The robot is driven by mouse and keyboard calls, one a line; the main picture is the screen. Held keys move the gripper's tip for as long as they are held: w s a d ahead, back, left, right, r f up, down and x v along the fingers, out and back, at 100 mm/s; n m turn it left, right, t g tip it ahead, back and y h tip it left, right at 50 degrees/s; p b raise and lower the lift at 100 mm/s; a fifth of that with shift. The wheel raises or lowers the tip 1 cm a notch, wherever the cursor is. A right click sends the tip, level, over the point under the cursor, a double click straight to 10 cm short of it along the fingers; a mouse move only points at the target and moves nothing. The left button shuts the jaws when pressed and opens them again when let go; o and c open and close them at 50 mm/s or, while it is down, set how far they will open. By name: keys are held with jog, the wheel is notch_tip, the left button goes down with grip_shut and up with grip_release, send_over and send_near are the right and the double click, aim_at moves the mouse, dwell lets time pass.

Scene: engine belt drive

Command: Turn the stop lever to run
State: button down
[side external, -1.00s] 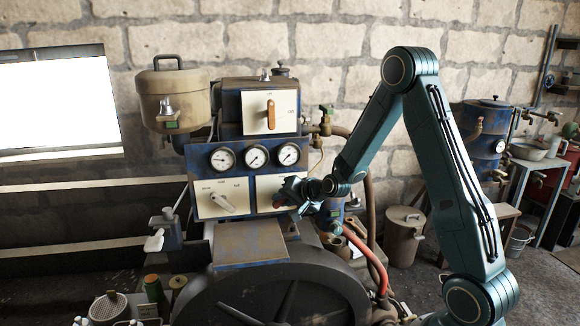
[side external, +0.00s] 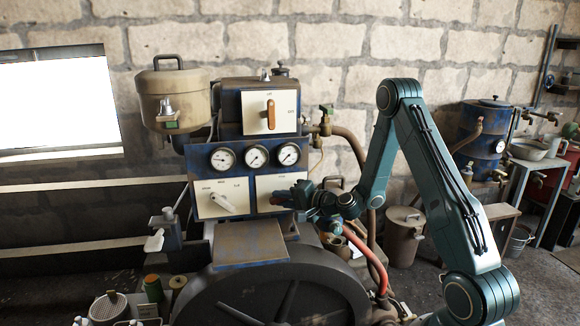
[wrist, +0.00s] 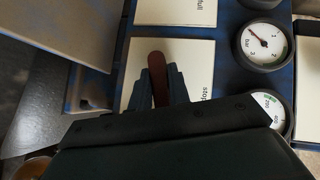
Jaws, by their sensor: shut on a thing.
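The stop lever (wrist: 156,72) has a red-brown handle and sits on a white plate (wrist: 190,62) marked "stop" in the wrist view. My gripper (wrist: 161,82) is shut on the lever, with a finger on each side of the handle. In the side view my gripper (side external: 301,195) reaches the lower right plate of the blue panel from the right. The lever (side external: 281,201) shows there as a small reddish piece at the fingertips, pointing roughly sideways. The gripper hides the lever's pivot and part of the plate.
Three round gauges (side external: 256,156) sit above the plate. A plate with a pale lever (side external: 221,202) is at its left, and an orange-handled lever (side external: 271,114) is higher up. A red hose (side external: 371,262) and pipes lie below and right of my wrist.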

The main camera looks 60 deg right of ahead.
jog(key=shift+a, duration=0.1)
dwell(0.4)
jog(key=c, duration=1.3)
grip_release()
jog(key=shift+n+g+h, duration=0.6)
jog(key=shift+n+g, duration=0.4)
jog(key=shift+g, duration=0.3)
jog(key=shift+n, duration=0.3)
jog(key=shift+f+n+g+h, duration=0.1)
jog(key=shift+n+g+h, duration=1.15)
jog(key=shift+g, duration=0.75)
jog(key=shift+v, duration=6.9)
